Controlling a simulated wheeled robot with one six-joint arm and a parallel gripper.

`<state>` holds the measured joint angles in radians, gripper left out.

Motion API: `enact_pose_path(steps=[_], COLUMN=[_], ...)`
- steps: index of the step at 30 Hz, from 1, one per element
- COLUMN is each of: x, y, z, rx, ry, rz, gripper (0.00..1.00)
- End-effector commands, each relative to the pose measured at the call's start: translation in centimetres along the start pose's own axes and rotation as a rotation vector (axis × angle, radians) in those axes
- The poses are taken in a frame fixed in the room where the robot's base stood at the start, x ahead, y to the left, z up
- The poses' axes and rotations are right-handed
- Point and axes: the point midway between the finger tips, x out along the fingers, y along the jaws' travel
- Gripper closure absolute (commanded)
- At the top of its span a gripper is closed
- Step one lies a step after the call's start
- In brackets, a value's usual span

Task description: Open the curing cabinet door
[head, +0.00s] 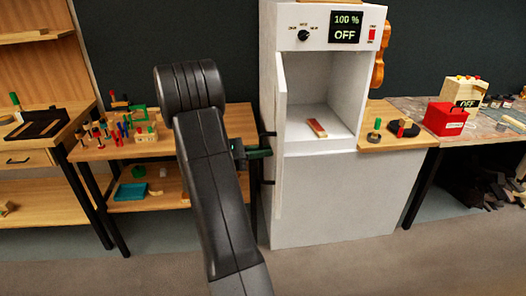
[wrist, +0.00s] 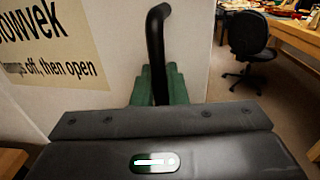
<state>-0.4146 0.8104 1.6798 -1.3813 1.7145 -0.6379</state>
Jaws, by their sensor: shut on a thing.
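The white curing cabinet (head: 322,200) stands in the middle of the head view. Its display (head: 346,27) reads "100 %" and "OFF". The cabinet door (head: 280,150) stands open, swung out at the left side and seen nearly edge-on. Inside the lit chamber lies a small red and wooden piece (head: 317,128). My gripper (head: 262,153) is at the outer face of the door, shut on the black door handle (wrist: 157,45). In the wrist view its green fingers (wrist: 178,88) are around the handle's bar; the lower part of the handle is hidden. The door's printed face (wrist: 60,70) shows at left.
A wooden bench (head: 120,150) with several small tools stands left of the cabinet, behind my arm. A wooden side table (head: 395,140) and a bench with a red box (head: 445,118) stand at right. The floor in front is clear. An office chair (wrist: 247,40) shows in the wrist view.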

Motion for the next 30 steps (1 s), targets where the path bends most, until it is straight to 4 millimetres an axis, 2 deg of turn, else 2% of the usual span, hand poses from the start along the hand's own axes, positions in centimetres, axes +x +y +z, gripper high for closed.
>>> enact_pose_path(steps=[10,11,12,13,14,23,26,30], x=[0.0,0.0,0.0,0.0,0.0,-0.2,-1.1,-3.7], y=[-0.1,-0.1,-0.1,-0.1,-0.1,0.0,0.0,0.1], z=[-0.2,-0.2,-0.2,-0.2,-0.2,-0.1,-0.1,-0.2], rx=[-0.004,-0.004,-0.004,-0.004,-0.003,-0.001,0.0,0.0], ry=[0.002,0.002,0.002,0.002,0.002,0.001,0.002,0.002], rz=[-0.005,-0.005,-0.005,-0.005,-0.004,-0.001,0.0,0.003], gripper=[1.0,0.86,0.78,0.72,0.7,0.7,0.7,0.7])
